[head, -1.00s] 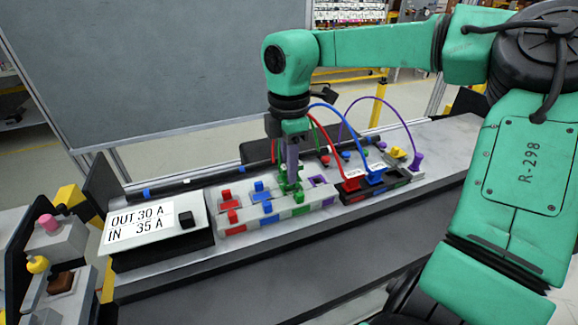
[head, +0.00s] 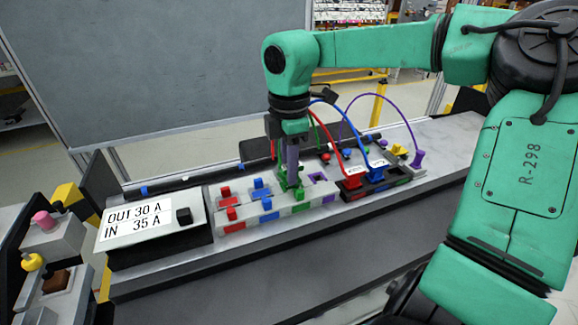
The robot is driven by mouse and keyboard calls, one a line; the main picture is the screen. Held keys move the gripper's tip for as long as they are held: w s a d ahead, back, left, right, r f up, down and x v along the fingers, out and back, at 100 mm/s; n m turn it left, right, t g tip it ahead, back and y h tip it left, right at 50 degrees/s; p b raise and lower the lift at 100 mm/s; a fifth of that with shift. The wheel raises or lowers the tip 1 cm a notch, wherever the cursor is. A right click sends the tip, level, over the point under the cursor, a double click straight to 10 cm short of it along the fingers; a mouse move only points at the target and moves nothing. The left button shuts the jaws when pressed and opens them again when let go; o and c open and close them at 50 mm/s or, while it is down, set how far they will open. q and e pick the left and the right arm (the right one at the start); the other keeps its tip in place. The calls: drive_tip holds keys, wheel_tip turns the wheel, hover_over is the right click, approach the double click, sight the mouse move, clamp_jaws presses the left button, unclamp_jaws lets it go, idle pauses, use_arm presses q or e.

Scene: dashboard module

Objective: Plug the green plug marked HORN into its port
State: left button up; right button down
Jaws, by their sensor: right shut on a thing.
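The green plug (head: 290,188) is in the jaws of my right gripper (head: 290,172), which points straight down over the grey port block (head: 321,198). The plug is at the green-marked place of the block, between the blue fittings and the square purple port (head: 318,179). Its lower end meets the block's top, but the fingers hide part of it and I cannot tell how deep it sits. The HORN marking is not readable. My left gripper is not in view.
Left of the plug are red fittings (head: 228,202) and blue fittings (head: 261,194). To the right a black holder (head: 352,194) carries a red plug (head: 352,181) and a blue plug (head: 376,174) with cables arching close to my gripper. A sign box (head: 150,249) stands at left.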

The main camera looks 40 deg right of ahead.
drive_tip(key=shift+f+b, duration=0.35)
drive_tip(key=shift+f, duration=0.15)
drive_tip(key=c, duration=0.6)
unclamp_jaws()
drive_tip(key=shift+r, duration=0.1)
wheel_tip(320, 180, up, 14)
drive_tip(key=shift+r, duration=0.25)
